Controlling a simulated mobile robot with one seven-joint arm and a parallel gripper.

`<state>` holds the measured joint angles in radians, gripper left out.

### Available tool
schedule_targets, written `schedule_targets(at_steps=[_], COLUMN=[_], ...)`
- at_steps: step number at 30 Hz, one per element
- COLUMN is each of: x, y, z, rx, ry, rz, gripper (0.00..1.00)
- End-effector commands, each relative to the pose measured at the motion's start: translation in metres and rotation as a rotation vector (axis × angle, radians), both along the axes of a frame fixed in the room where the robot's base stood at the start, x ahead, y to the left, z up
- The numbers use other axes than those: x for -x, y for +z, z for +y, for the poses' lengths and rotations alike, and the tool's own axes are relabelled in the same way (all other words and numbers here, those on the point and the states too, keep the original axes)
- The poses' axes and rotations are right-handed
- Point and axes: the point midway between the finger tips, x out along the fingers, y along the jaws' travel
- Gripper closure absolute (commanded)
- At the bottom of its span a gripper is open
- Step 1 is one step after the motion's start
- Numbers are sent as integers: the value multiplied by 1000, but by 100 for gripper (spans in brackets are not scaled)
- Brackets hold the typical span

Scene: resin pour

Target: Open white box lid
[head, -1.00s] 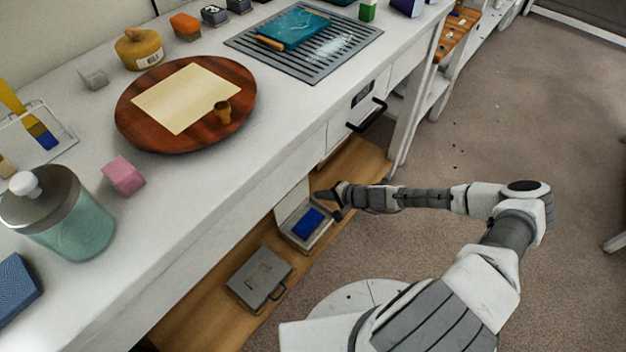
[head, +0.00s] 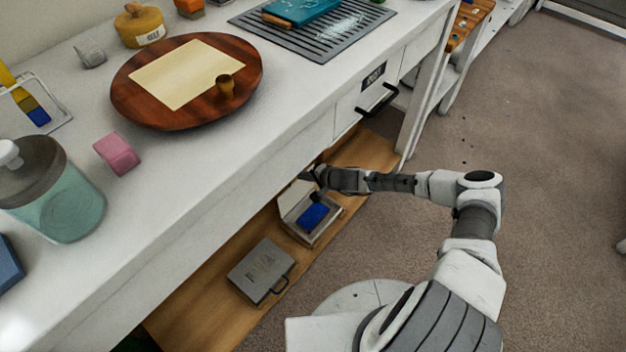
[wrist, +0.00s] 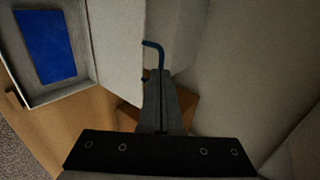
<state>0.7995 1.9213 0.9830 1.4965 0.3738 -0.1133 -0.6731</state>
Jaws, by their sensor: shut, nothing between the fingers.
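The white box (head: 331,228) stands on the wooden lower shelf with its lid (head: 295,198) raised at the back left. A flat blue block (head: 313,216) lies inside it. In the wrist view, the open box (wrist: 88,86) is at the left, with the blue block (wrist: 45,46) in it and the raised lid (wrist: 117,40) beside my fingers. My gripper (head: 313,176) is shut and empty, close to the lid's upper edge. In the wrist view, my gripper (wrist: 158,74) points at a thin blue hooked handle (wrist: 155,48) by the lid's edge; I cannot tell whether they touch.
A closed grey case (head: 262,269) with a dark handle lies on the shelf (head: 200,310), left of the box. The white worktop (head: 190,190) overhangs the shelf. A drawer with a black handle (head: 378,100) is above right. Open carpet (head: 540,190) lies to the right.

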Motion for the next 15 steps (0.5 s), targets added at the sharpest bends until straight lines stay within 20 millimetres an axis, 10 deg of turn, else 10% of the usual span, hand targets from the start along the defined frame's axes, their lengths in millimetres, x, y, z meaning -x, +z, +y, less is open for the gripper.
schedule_targets(at_steps=[15], x=[-8], y=[-7], z=[8], rx=[-1], ry=[-1], rz=[0], gripper=[100])
